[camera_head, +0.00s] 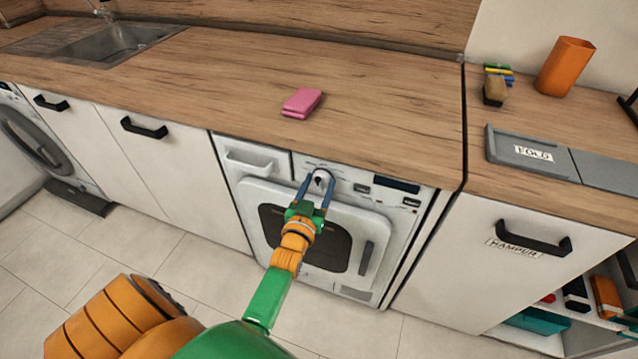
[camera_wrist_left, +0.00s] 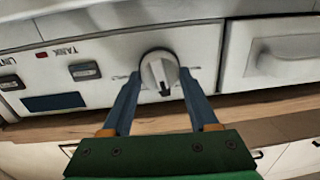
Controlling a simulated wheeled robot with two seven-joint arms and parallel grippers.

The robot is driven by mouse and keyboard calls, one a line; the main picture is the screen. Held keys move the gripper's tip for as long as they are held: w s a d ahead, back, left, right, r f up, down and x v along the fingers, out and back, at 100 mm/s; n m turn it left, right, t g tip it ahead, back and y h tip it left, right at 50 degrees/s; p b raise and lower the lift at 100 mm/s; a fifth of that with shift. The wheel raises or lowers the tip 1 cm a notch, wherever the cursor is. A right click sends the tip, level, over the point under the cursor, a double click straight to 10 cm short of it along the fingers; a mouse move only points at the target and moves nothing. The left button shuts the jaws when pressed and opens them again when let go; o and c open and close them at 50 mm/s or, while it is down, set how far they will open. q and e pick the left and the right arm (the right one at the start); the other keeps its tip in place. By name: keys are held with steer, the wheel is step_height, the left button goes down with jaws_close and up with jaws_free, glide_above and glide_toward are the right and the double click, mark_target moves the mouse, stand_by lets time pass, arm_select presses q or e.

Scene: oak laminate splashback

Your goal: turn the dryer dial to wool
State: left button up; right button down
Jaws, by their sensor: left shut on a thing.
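The dryer (camera_head: 393,230) is a white front-loading machine under the wooden counter, with a dark round-cornered door window. Its dial (camera_head: 322,177) is a pale round knob on the upper panel; it also shows in the left wrist view (camera_wrist_left: 158,70). In that view a dark mark on the knob points toward the bottom of the picture. My left gripper (camera_head: 320,181) is shut on the dial, with one blue finger on each side. The dial's markings are too small to read, so I cannot tell its setting. My right gripper is not in view.
A pink folded cloth (camera_head: 302,102) lies on the counter (camera_head: 220,75) above the dryer. The dryer's drawer (camera_head: 250,163) is shut, left of the dial. A hamper front (camera_head: 490,270) with a black handle stands to the right. Tiled floor (camera_head: 130,240) is clear.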

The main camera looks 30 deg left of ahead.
arm_select(q)
steer(key=n+p, duration=0.1)
steer(key=n, duration=0.2)
steer(key=shift+a+n, duration=0.1)
steer(key=shift+n, duration=0.2)
steer(key=n, duration=0.3)
steer(key=shift+p, duration=0.3)
steer(key=n, duration=0.3)
steer(key=shift+a+h, duration=0.1)
steer(key=shift+h, duration=0.2)
steer(key=shift+s+f+n, duration=0.1)
steer(key=shift+f+n, duration=0.05)
steer(key=shift+n, duration=1.65)
steer(key=o, duration=1.4)
steer(key=v, duration=0.7)
steer(key=shift+a, duration=0.1)
